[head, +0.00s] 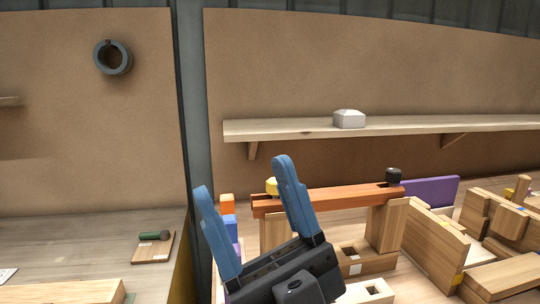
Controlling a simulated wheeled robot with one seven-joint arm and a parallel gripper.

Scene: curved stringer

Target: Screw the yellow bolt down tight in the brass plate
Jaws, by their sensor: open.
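The yellow bolt (271,186) shows at the left end of a reddish-brown beam (340,198), its head above the top face. It is partly hidden by my gripper's right finger, so how deep it sits cannot be told. I cannot make out a brass plate apart from this beam. My gripper (241,174) has two blue fingers, spread wide and pointing up in the picture. The bolt appears between the fingers in the picture, close to the right one; the distance in depth is unclear.
A black knob (394,176) stands on the beam's right end. Wooden posts (386,226) support the beam. Wooden blocks (438,245) and a purple panel (430,191) crowd the right. A shelf (290,127) with a white block (349,119) runs behind.

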